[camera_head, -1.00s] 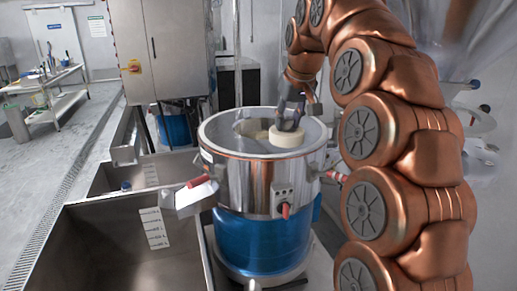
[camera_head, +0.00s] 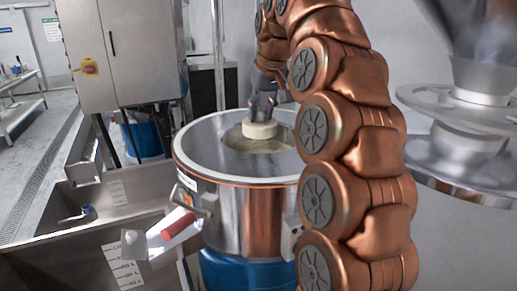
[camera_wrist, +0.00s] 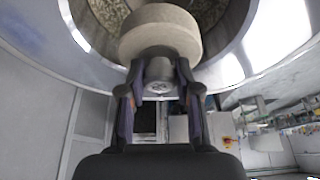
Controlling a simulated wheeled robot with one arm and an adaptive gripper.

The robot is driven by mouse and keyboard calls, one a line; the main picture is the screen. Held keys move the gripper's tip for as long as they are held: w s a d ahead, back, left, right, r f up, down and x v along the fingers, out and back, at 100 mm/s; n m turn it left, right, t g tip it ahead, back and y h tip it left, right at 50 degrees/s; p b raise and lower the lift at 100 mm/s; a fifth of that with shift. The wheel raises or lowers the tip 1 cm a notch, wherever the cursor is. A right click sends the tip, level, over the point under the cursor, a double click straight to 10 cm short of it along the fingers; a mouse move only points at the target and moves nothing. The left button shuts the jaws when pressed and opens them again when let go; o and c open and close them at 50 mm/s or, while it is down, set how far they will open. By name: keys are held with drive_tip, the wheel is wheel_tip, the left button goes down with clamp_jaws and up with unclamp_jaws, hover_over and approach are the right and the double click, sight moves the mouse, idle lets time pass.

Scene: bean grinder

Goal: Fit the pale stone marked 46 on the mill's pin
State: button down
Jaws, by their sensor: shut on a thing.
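The pale round stone (camera_head: 260,130) is held by my gripper (camera_head: 262,100) over the open top of the mill (camera_head: 240,220), a steel drum on a blue base. In the wrist view the fingers of my gripper (camera_wrist: 158,75) are shut on the pale stone (camera_wrist: 160,32). The mark 46 is not readable, and the mill's pin is not visible in either view.
A steel basin (camera_head: 50,265) with measure labels stands left of the mill. A red-handled part (camera_head: 178,223) sticks out at the mill's left side. A steel cabinet (camera_head: 118,50) stands behind. A pale stacked disc-shaped unit (camera_head: 465,125) is at the right.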

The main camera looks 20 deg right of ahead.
sight(265, 125)
drive_tip(key=shift+f+p, duration=0.95)
drive_tip(key=shift+f, duration=3.5)
drive_tip(key=c, duration=0.8)
unclamp_jaws()
drive_tip(key=shift+s, duration=0.1)
drive_tip(key=shift+b+v, duration=1.5)
drive_tip(key=shift+v, duration=4.45)
